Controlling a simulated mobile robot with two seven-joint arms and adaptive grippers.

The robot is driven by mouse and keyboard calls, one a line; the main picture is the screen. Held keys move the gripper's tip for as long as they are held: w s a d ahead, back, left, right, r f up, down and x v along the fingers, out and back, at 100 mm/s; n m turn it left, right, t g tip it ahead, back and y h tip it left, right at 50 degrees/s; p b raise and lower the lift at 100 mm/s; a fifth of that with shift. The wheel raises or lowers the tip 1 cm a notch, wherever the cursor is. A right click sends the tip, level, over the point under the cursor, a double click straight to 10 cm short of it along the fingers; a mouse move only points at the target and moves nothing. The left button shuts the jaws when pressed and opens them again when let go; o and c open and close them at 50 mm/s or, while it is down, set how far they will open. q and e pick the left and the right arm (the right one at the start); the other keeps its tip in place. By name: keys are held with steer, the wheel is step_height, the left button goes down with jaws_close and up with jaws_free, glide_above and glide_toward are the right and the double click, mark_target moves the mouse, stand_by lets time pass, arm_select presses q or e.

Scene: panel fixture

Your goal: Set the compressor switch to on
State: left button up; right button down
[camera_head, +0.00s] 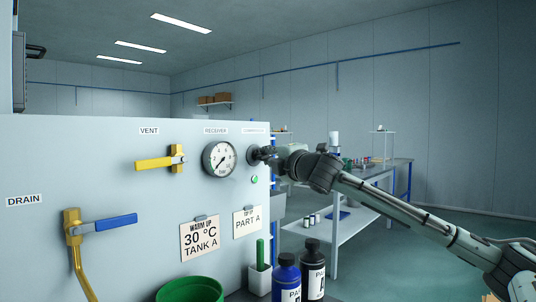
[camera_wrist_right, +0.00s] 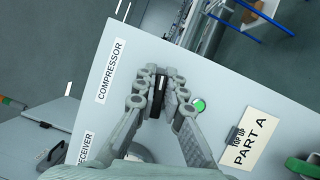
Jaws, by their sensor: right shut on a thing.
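The compressor switch (camera_wrist_right: 158,92) is a dark rotary knob with a pale line on it, below the COMPRESSOR label (camera_head: 254,131) on the pale panel. My right gripper (camera_wrist_right: 157,86) is shut on the knob, with a finger on each side of it. In the head view the right gripper (camera_head: 266,154) reaches the panel from the right and mostly hides the switch. The COMPRESSOR label also shows in the wrist view (camera_wrist_right: 111,71). A bright green round light or button (camera_wrist_right: 199,105) sits close to the fingers. My left gripper is not in view.
The panel (camera_head: 100,165) also carries a gauge (camera_head: 219,159), a yellow VENT handle (camera_head: 155,163) and a blue DRAIN handle (camera_head: 112,222). Two bottles (camera_head: 286,278) and a green bucket (camera_head: 190,290) stand below. A bench (camera_head: 335,230) is behind my right arm.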

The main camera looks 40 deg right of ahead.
steer(key=shift+m+g, duration=0.4)
steer(key=shift+m, duration=0.5)
steer(key=c, duration=1.6)
jaws_free()
steer(key=shift+f, duration=0.1)
